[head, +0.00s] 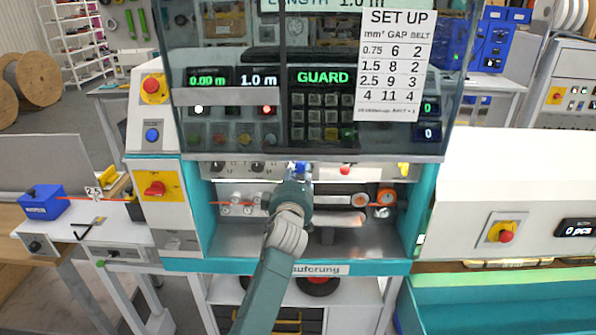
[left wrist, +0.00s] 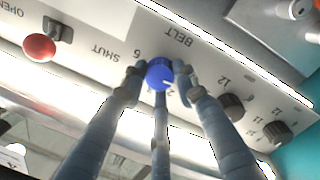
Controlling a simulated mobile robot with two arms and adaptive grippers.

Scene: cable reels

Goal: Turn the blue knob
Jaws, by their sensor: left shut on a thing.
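The blue knob (left wrist: 160,73) sits on the white front strip of the machine, beside the upside-down word BELT. In the left wrist view a short white mark shows on its lower right face. My left gripper (left wrist: 158,76) is shut on the knob, with fingertips on both sides and a third finger below it. In the head view my left gripper (head: 299,172) reaches up to the strip, and a little of the blue knob (head: 300,166) shows above it. My right gripper is not in view.
Two black knobs (left wrist: 230,105) (left wrist: 277,132) and a red knob (left wrist: 39,47) are on the same strip. The clear guard (head: 300,140) hangs just above, with a SET UP card (head: 397,65) on it. An orange cable (head: 240,204) runs through the bay below.

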